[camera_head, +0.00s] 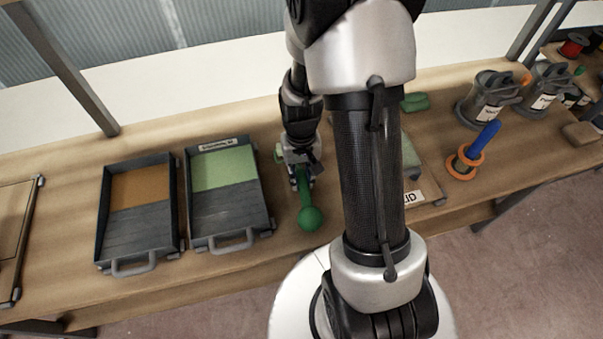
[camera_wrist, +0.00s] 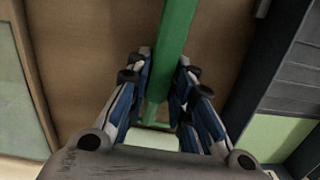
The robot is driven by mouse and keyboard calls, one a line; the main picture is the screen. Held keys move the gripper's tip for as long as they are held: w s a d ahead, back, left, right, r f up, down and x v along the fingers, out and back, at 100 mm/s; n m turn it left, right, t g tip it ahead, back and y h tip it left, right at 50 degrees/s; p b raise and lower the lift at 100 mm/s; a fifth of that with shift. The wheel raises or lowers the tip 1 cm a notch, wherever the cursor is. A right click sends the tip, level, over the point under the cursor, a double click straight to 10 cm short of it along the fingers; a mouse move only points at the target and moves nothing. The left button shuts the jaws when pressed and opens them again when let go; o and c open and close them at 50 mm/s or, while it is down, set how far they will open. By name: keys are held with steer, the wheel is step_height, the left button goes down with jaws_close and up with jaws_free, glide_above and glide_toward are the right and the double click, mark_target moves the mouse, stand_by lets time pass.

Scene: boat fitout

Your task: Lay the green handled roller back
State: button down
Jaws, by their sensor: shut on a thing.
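The green handled roller (camera_head: 310,216) is near the front edge of the bench, between the green tray and my arm. Its handle ends in a round green knob toward the camera. My gripper (camera_head: 302,177) is shut on the green handle, pointing down. In the wrist view the green bar (camera_wrist: 178,38) runs between the fingers of my gripper (camera_wrist: 163,88). A pale green roller part (camera_head: 279,153) shows just behind my gripper, partly hidden by it. I cannot tell whether the roller touches the bench.
A tray with green paint (camera_head: 265,232) and a tray with orange-brown paint (camera_head: 104,215) stand at left. A board with a label (camera_head: 426,192) lies right of my arm. A blue-handled tool in an orange ring (camera_head: 486,137) and several grey cans (camera_head: 490,95) stand farther right.

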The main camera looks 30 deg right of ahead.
steer(key=c, duration=1.3)
jaws_free()
steer(key=r, duration=1.2)
steer(key=shift+w+d, duration=0.15)
steer(key=shift+w, duration=0.2)
steer(key=s+a+r+n+t, duration=0.1)
steer(key=s+a+r, duration=0.2)
steer(key=s+r, duration=0.1)
steer(key=s+a+r+n+t, duration=0.1)
steer(key=s+a+r+t, duration=0.1)
steer(key=s+r, duration=0.3)
steer(key=s+a+r+n+t, duration=0.2)
steer(key=s+a+r, duration=0.2)
steer(key=a+r, duration=0.1)
steer(key=shift+s+r, duration=0.4)
